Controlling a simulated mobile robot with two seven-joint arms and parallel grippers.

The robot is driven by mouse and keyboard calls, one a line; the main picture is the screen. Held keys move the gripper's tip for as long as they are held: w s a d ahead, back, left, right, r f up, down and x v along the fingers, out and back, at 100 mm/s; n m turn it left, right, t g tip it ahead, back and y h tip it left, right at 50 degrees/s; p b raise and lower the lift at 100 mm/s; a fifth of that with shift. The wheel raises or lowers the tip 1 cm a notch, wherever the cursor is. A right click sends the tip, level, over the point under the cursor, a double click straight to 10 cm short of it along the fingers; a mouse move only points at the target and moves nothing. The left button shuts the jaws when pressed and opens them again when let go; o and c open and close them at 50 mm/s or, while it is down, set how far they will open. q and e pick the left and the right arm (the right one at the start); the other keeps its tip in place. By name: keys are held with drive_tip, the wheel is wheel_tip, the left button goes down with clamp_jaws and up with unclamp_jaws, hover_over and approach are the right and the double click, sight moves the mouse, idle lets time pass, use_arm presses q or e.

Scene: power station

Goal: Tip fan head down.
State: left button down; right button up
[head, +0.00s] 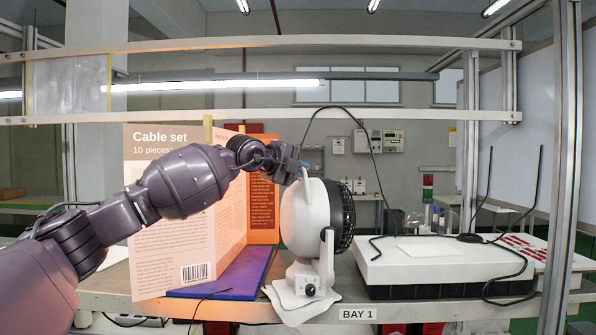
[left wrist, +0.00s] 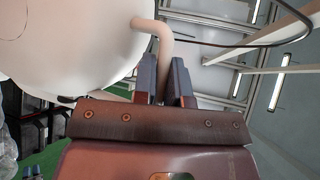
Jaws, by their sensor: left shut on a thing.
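The fan has a white head (head: 307,218) with a black grille facing right, held by a side bracket on a white base (head: 303,294) at the bench front. The head looks roughly upright. A thin white handle (head: 305,174) rises from the top rear of the head. My left gripper (head: 299,165) is shut on this handle. In the left wrist view the handle (left wrist: 165,48) passes between the two dark fingers (left wrist: 165,82), beside the white housing (left wrist: 70,40). The far part of the grip is hidden. My right gripper is not in view.
A white box with black cables (head: 430,262) lies right. A cable arches above the fan. Metal rails (head: 270,116) cross behind.

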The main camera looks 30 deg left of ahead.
sight(329, 187)
use_arm(q)
drive_tip(key=shift+w+d+r+g, duration=0.2)
drive_tip(key=shift+w+d+g, duration=0.15)
drive_tip(key=shift+d, duration=0.2)
drive_tip(key=shift+w+d+r+m+g+y+p, duration=0.1)
drive_tip(key=shift+w+d+m+g+y+p, duration=0.15)
drive_tip(key=shift+w+d, duration=0.35)
drive_tip(key=shift+w+d+r+m+g+y+p, duration=0.15)
drive_tip(key=shift+w+d+g+y, duration=0.15)
drive_tip(key=shift+w+d, duration=0.3)
drive_tip(key=shift+w+d+g, duration=0.4)
drive_tip(key=shift+w+d, duration=0.05)
drive_tip(key=shift+w+d+f+m+y+p, duration=0.2)
drive_tip(key=shift+w+d+m+y+p, duration=0.1)
drive_tip(key=shift+w+d, duration=0.15)
drive_tip(key=shift+w+d+f, duration=0.1)
drive_tip(key=shift+w+d, duration=0.05)
drive_tip(key=shift+d, duration=0.05)
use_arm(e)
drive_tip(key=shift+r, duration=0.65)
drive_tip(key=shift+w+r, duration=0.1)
